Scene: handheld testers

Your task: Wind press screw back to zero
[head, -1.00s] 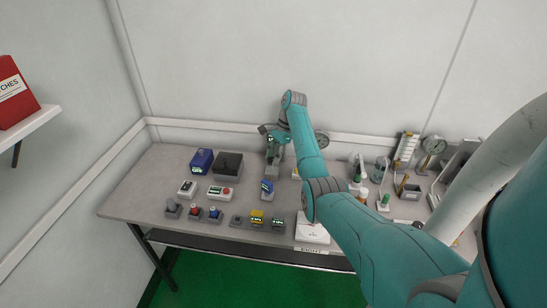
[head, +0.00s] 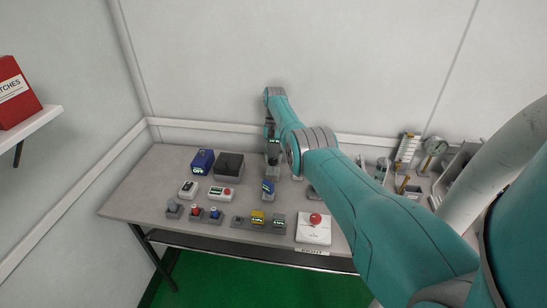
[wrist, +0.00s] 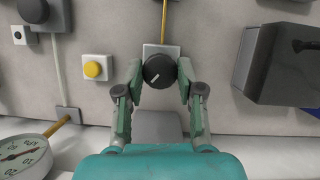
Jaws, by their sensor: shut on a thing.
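In the wrist view a round black knob (wrist: 159,72) with a white pointer line sits in front of a pale square plate (wrist: 151,49). The pointer line slants from lower left to upper right. My gripper (wrist: 160,76) is shut on this knob, with one green finger at its left side and one at its right. In the head view my gripper (head: 273,150) is at the back of the table, and my arm hides most of what it holds. I cannot read any zero mark by the knob.
On the table (head: 145,185) are a dark open box (head: 229,164), a blue box (head: 202,160) and a red button on a white box (head: 314,232). The wrist view shows a yellow button (wrist: 93,68), a dial gauge (wrist: 22,157) and a dark box (wrist: 285,75) near the gripper.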

